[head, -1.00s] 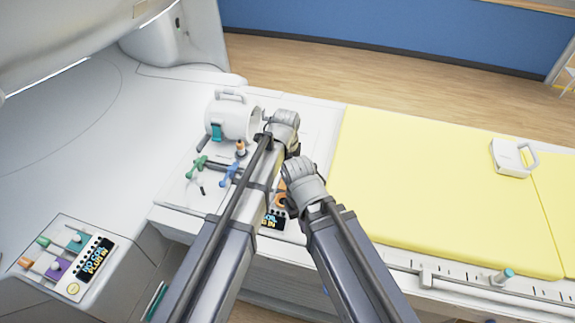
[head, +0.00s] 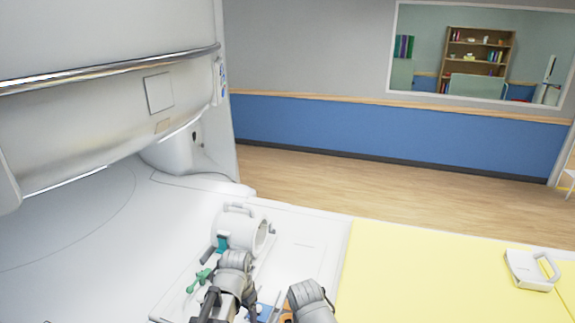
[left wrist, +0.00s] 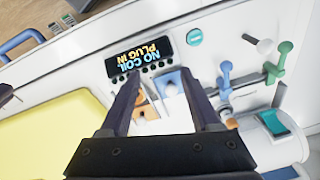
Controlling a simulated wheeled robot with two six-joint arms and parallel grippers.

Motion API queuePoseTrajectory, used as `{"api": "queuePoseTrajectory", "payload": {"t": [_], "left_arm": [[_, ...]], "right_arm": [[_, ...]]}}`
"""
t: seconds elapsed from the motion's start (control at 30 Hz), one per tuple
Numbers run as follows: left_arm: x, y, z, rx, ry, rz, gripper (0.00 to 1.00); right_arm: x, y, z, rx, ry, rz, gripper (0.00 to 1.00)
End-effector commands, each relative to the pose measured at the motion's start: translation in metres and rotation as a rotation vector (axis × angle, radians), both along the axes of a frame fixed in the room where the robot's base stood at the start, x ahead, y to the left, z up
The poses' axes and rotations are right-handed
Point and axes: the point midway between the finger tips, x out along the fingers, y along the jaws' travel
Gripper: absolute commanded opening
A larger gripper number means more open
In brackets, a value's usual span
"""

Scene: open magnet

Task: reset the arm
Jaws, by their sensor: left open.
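My left gripper (left wrist: 160,76) is open in the left wrist view, its two dark jaws apart. Past the jaws is a panel with an orange socket and a blue socket, and nothing is clearly held between them. In the head view my left arm's grey wrist (head: 234,264) is low in the picture, just in front of the white coil (head: 238,232). My right arm's grey wrist (head: 309,296) is at the bottom edge to its right. The right gripper itself does not show.
A display (left wrist: 150,52) reads "NO COIL PLUG IN". Green (left wrist: 273,74) and blue (left wrist: 225,75) plugs stand close right of the jaws. In the head view, the yellow pad (head: 425,270) fills the right, with a white handled box (head: 525,270) on it. The scanner bore stands left.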

Motion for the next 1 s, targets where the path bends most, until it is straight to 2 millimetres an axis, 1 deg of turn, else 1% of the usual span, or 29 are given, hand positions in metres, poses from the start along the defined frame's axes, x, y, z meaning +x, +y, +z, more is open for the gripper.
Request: {"api": "queuePoseTrajectory", "payload": {"t": [0.03, 0.1, 0.43, 0.5, 0.67, 1.0], "left_arm": [[-0.011, 0.009, 0.000, -0.007, 0.005, 0.074, 0.64], [-0.021, 0.018, 0.000, -0.017, 0.013, 0.173, 0.64], [-0.063, 0.052, -0.001, -0.053, 0.040, 0.572, 0.64], [-0.065, 0.038, -0.010, -0.042, 0.049, 0.540, 0.64], [-0.075, 0.012, -0.023, -0.010, 0.070, 0.466, 0.64], [-0.107, -0.043, -0.052, 0.067, 0.110, 0.297, 0.64]], "right_arm": [[0.000, 0.000, 0.000, 0.000, 0.000, 0.000, 0.00], [0.000, 0.000, 0.000, 0.000, 0.000, 0.000, 0.00], [0.000, 0.000, 0.000, 0.000, 0.000, 0.000, 0.00], [0.000, 0.000, -0.009, 0.000, 0.000, 0.000, 0.00], [0.000, 0.000, -0.022, 0.000, 0.000, 0.001, 0.00], [0.000, 0.000, -0.051, -0.001, 0.000, 0.002, 0.00]]}}
